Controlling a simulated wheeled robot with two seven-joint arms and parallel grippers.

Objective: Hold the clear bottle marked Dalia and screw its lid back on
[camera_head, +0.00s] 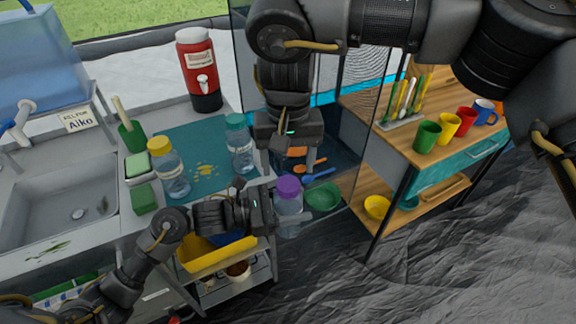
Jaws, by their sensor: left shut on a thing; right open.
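A clear bottle (288,222) stands upright in my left gripper (272,212), which is shut on its side. A purple lid (288,188) sits at its top; I cannot tell whether it is threaded on. No name is readable on the bottle. My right gripper (290,148) is open, above the purple lid and apart from it, with its fingers pointing down. Two other clear bottles stand on the counter mat: one with a yellow lid (160,146) and one with a teal lid (235,121). Their markings cannot be read.
The teal mat (205,150) has yellow spots. A red drink dispenser (196,65) stands behind it, and a sink (70,205) is at left. A green bowl (323,196) is right of the held bottle. A wooden shelf unit (400,145) with several cups stands at right.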

